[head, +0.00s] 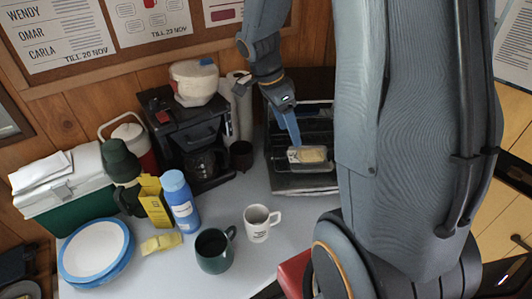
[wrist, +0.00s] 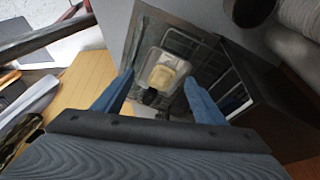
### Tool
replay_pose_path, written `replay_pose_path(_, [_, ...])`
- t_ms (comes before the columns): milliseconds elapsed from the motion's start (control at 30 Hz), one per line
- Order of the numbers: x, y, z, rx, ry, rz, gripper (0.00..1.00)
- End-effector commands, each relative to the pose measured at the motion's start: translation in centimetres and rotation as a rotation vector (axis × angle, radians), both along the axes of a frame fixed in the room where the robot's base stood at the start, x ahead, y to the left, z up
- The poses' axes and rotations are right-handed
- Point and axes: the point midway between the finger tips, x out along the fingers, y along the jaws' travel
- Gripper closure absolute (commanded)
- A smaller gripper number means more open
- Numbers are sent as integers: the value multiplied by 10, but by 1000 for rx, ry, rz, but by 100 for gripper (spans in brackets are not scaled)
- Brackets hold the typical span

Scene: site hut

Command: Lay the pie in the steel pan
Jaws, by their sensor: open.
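A pale, squarish pie (head: 314,155) lies in a small grey steel pan (head: 308,167), inside a dark open-fronted unit. The wrist view shows the pie (wrist: 164,75) within the pan's rim (wrist: 152,58), away from my fingers. My gripper (head: 291,136) is open above the pan, with its blue fingers pointing down. In the wrist view, my gripper (wrist: 159,78) has its two fingers wide apart with nothing between them at the tips. The far side of the pan is partly hidden by a finger in the head view.
The dark unit (head: 305,185) has wire racks. A dark cup (head: 241,155) and black coffee maker (head: 190,130) stand left of it. A white mug (head: 257,224), green mug (head: 212,252) and blue bottle (head: 179,200) stand in front. The counter between the mugs and unit is clear.

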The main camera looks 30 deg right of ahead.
Motion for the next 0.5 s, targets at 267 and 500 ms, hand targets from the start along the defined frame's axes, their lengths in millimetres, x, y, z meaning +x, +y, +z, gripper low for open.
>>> replay_pose_path(267, [-32, 65, -2, 172, 58, 631, 35])
replay_pose_path(500, [-61, 111, -3, 239, 67, 1183, 35])
